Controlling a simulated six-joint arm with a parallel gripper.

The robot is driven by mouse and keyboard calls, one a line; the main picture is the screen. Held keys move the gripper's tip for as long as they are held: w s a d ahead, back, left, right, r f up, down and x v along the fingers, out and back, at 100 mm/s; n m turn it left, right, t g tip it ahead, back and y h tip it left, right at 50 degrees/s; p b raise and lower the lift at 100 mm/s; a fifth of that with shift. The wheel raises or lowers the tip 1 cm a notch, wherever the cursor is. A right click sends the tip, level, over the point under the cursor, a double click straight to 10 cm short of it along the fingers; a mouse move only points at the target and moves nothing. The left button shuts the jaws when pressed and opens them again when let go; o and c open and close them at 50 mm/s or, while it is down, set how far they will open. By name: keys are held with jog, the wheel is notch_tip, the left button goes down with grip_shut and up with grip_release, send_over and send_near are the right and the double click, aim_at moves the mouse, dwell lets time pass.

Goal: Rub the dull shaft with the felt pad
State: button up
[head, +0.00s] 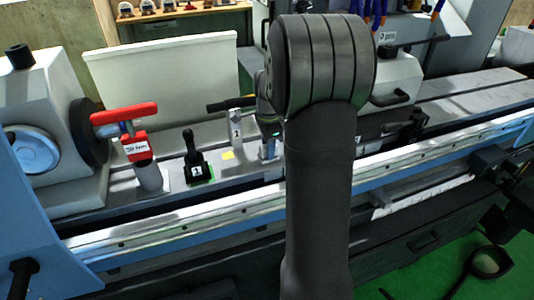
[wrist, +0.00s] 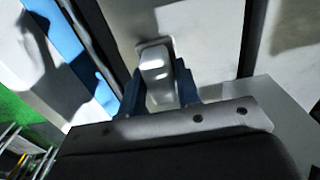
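My gripper (head: 268,125) points down over the machine bed, left of my arm link. A silver, rounded piece (head: 268,149) stands on the bed directly under it. In the wrist view a silver piece on a squarish base (wrist: 155,68) lies between my two blue fingers (wrist: 158,85). The fingers are apart, but I cannot tell whether they press on it. I cannot make out the dull shaft with certainty; my arm hides part of the bed.
A grey post marked 1 (head: 236,130) stands just left of my gripper. A black-handled piece (head: 195,162) and a red-topped holder (head: 133,145) stand farther left, near the grinder's headstock (head: 52,150). A white panel (head: 165,82) rises behind. The tailstock (head: 397,80) is to the right.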

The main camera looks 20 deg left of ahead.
jog(key=c, duration=0.5)
jog(key=shift+r, duration=5)
jog(key=shift+c, duration=0.2)
jog(key=shift+d, duration=0.1)
jog(key=w+d+r+n, duration=0.2)
jog(key=w+d+n, duration=0.3)
jog(key=d, duration=0.6)
jog(key=w+d+r+n, duration=0.2)
jog(key=w+d+n, duration=0.25)
jog(key=d, duration=0.65)
jog(key=s+a+r+n, duration=0.1)
jog(key=a+r+n, duration=0.1)
jog(key=a, duration=0.9)
jog(key=s+a+r+n, duration=0.1)
jog(key=a+r+n, duration=0.2)
jog(key=a, duration=0.7)
jog(key=s+a+r+n, duration=0.1)
jog(key=a+r+n, duration=0.2)
jog(key=a, duration=0.8)
notch_tip(320, 180, up, 3)
jog(key=shift+s+a+f, duration=0.2)
jog(key=shift+s+a, duration=0.1)
jog(key=shift+n, duration=0.25)
